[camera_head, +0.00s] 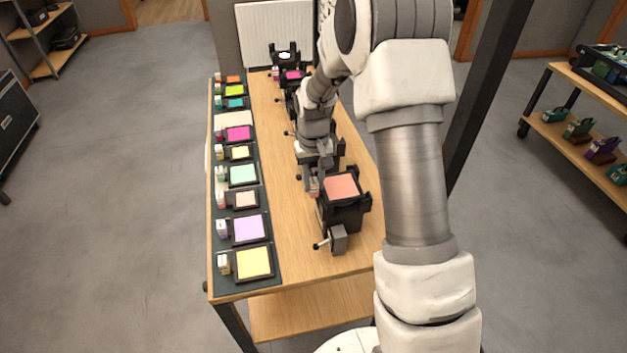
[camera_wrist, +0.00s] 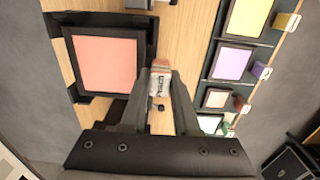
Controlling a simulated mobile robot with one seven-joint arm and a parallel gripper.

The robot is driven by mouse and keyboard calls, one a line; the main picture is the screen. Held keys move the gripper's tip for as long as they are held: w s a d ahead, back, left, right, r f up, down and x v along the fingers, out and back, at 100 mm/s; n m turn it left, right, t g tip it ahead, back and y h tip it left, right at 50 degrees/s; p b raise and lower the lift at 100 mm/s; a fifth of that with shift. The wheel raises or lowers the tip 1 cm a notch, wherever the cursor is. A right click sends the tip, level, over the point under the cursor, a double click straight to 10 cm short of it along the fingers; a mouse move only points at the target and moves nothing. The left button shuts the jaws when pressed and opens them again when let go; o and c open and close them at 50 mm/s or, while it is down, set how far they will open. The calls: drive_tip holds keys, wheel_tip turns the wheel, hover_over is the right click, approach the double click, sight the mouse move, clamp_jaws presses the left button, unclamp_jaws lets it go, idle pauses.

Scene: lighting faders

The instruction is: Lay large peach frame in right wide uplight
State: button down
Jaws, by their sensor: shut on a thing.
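The large peach frame (camera_head: 341,186) is a peach square in a dark border, at the top of the nearest black uplight (camera_head: 343,216). In the wrist view the peach frame (camera_wrist: 104,64) lies left of my fingers, over the black uplight (camera_wrist: 53,22), its edges slightly turned against the uplight's. My gripper (camera_wrist: 160,80) is shut on the frame's small labelled grip block. In the head view my gripper (camera_head: 314,183) is at the uplight's left side. I cannot tell whether the frame rests fully in the uplight or sits just above it.
A dark strip (camera_head: 275,279) along the table's left side holds several coloured frames with labelled blocks. More black uplights (camera_head: 290,81) stand farther back; my arm hides part of that row. Bare wood (camera_head: 290,235) lies between strip and uplights. A knobbed lever (camera_head: 322,244) projects in front.

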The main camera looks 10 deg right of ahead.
drive_tip(key=shift+f+b, duration=0.7)
drive_tip(key=shift+f, duration=0.45)
drive_tip(key=c, duration=0.6)
unclamp_jaws()
drive_tip(key=shift+r, duration=0.1)
wheel_tip(320, 180, up, 24)
drive_tip(key=p, duration=0.7)
drive_tip(key=shift+r, duration=0.25)
